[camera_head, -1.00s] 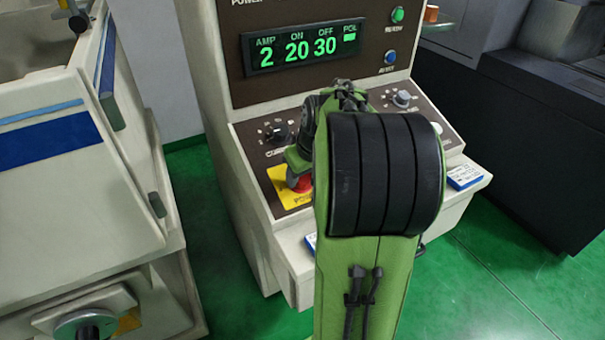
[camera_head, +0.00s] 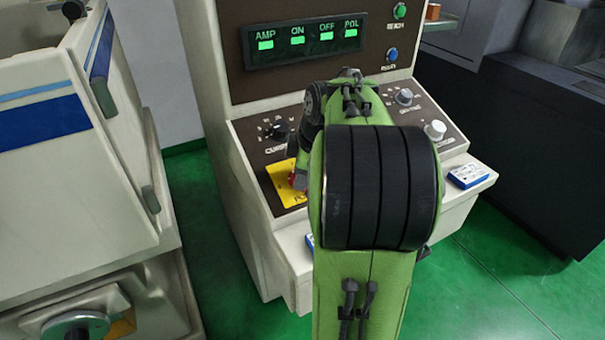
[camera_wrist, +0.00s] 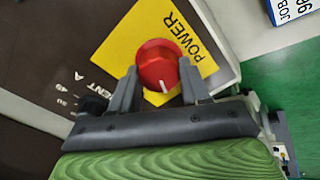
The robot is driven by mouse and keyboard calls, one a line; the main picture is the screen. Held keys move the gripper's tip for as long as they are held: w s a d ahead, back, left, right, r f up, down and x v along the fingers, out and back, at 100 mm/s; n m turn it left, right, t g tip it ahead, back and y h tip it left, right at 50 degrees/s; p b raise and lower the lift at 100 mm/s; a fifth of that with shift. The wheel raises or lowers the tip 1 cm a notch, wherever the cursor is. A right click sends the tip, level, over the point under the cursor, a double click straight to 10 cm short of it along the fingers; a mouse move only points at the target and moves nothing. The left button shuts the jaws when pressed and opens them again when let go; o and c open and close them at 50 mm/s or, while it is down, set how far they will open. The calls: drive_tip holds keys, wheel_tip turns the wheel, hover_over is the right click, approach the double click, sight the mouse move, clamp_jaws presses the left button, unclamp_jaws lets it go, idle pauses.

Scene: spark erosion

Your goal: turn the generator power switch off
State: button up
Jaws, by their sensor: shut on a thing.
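The generator (camera_head: 215,90) stands ahead with a sloped control panel. Its power switch is a red round knob on a yellow plate (camera_head: 285,190) marked POWER; in the wrist view the red knob (camera_wrist: 158,66) shows a white mark toward the lower edge. My gripper (camera_wrist: 160,85) has one finger on each side of the knob and is shut on it. In the head view my arm hides most of the knob and the gripper. The generator display (camera_head: 305,41) shows only a green dash under each of AMP, ON, OFF and POL.
A black current knob (camera_head: 276,130) sits just behind the yellow plate; grey (camera_head: 403,97) and white (camera_head: 435,130) knobs are to the right. A blue-and-white job card (camera_head: 468,175) lies at the panel's right edge. A beige machine (camera_head: 80,190) stands left.

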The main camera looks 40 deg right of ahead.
drive_tip(key=shift+n+b, duration=0.9)
drive_tip(key=shift+n, duration=1.4)
drive_tip(key=o, duration=1.1)
drive_tip(key=shift+c, duration=0.2)
drive_tip(key=shift+r, duration=0.1)
drive_tip(key=d+p+v, duration=0.1)
drive_tip(key=p+v, duration=0.7)
drive_tip(key=v, duration=0.7)
drive_tip(key=shift+a+r, duration=0.3)
drive_tip(key=shift+a, duration=0.15)
